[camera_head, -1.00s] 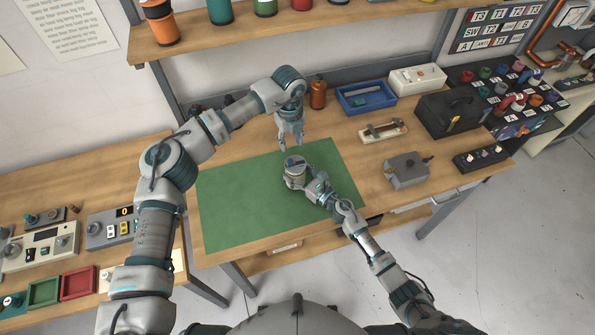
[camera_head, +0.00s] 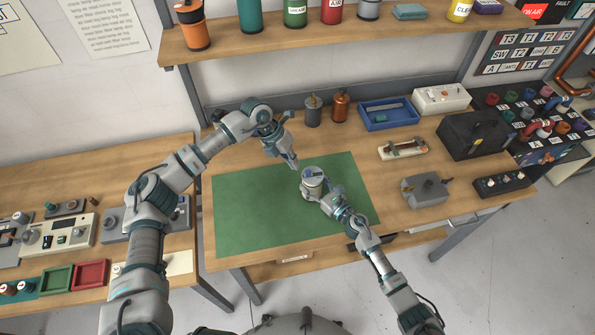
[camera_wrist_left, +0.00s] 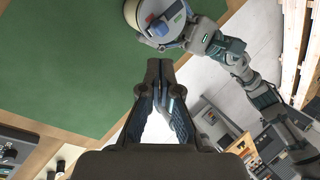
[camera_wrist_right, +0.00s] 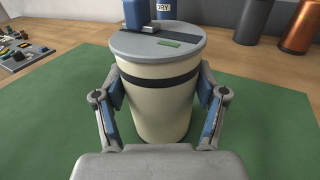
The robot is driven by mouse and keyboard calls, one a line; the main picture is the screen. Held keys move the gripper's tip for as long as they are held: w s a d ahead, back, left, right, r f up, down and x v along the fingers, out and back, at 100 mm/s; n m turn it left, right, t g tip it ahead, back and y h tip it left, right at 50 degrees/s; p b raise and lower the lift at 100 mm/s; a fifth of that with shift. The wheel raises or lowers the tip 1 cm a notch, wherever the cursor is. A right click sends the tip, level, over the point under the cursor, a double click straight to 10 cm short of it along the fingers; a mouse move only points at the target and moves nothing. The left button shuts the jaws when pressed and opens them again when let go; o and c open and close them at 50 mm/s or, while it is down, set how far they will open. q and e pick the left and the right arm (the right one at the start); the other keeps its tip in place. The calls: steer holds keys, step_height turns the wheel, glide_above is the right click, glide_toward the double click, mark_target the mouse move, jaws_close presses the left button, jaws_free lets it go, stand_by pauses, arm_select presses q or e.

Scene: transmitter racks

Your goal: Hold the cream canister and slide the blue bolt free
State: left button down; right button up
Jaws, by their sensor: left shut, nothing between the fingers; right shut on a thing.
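The cream canister (camera_wrist_right: 155,105) stands upright on the green mat (camera_head: 260,220), with a dark band and a grey lid. It also shows in the head view (camera_head: 311,188) and at the top of the left wrist view (camera_wrist_left: 138,14). The blue bolt (camera_wrist_right: 138,14) is on the lid, and shows in the left wrist view (camera_wrist_left: 160,26). My right gripper (camera_wrist_right: 160,100) is shut on the canister's sides. My left gripper (camera_head: 293,164) is shut and empty, just behind and left of the canister, apart from it; its closed fingertips show in its wrist view (camera_wrist_left: 160,68).
A grey canister (camera_head: 313,110) and an orange one (camera_head: 340,106) stand at the back of the bench. A blue tray (camera_head: 389,114), a black case (camera_head: 473,135) and a grey box (camera_head: 424,190) lie to the right. A shelf (camera_head: 300,43) runs above. The mat's left part is clear.

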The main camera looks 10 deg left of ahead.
mark_target(308, 173)
steer(key=shift+s+a, duration=0.1)
steer(key=shift+a, duration=0.1)
arm_select(q)
steer(key=s+a+r+m+t+h, duration=0.1)
steer(key=s+a+m+t+h, duration=0.1)
steer(key=a+m, duration=0.7)
steer(key=shift+a+m+t+h, duration=0.4)
steer(key=shift+m+h, duration=0.4)
arm_select(e)
steer(key=shift+d, duration=0.3)
arm_select(q)
steer(key=shift+a, duration=0.1)
arm_select(e)
steer(key=shift+a, duration=0.1)
arm_select(q)
steer(key=shift+w+d+r+x, duration=0.1)
steer(key=shift+d+r+x, duration=0.25)
steer(key=shift+x, duration=1.8)
steer(key=shift+w+d+r+x, duration=0.1)
steer(key=shift+d+r+x, duration=0.25)
steer(key=shift+x, duration=1.8)
steer(key=shift+w+d+r+x, duration=0.1)
steer(key=shift+d+r+x, duration=0.2)
steer(key=shift+x, duration=1.8)
